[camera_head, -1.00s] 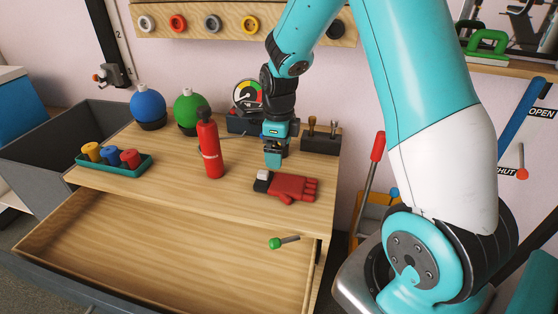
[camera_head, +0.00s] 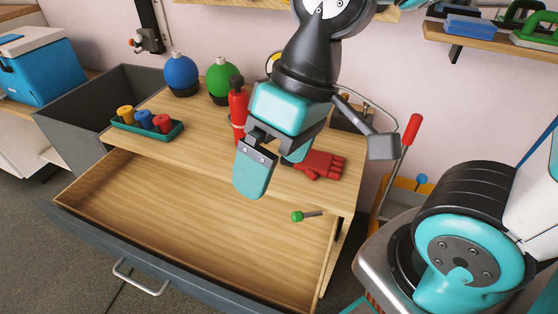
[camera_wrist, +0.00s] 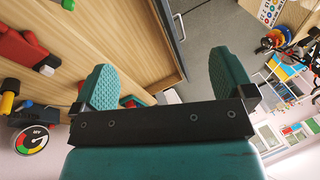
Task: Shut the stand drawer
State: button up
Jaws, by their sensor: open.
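The handle also shows at the top of the wrist view (camera_wrist: 179,27). My gripper (camera_head: 275,172) appears above the drawer's back part in the head view, empty, apart from the handle. In the wrist view, its two teal fingers (camera_wrist: 165,85) are spread wide with nothing between them.
On the stand top are a red glove (camera_head: 318,165), a red bottle (camera_head: 238,105), blue and green round flasks (camera_head: 181,73), and a teal tray (camera_head: 172,133) of coloured pieces. Floor (camera_head: 60,285) is clear before the drawer.

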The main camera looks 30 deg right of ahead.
aim_at(194, 232)
jog(key=u, duration=2.7)
jog(key=k, duration=0.65)
jog(key=z, duration=0.45)
jog(key=i, duration=0.2)
jog(key=u, duration=0.05)
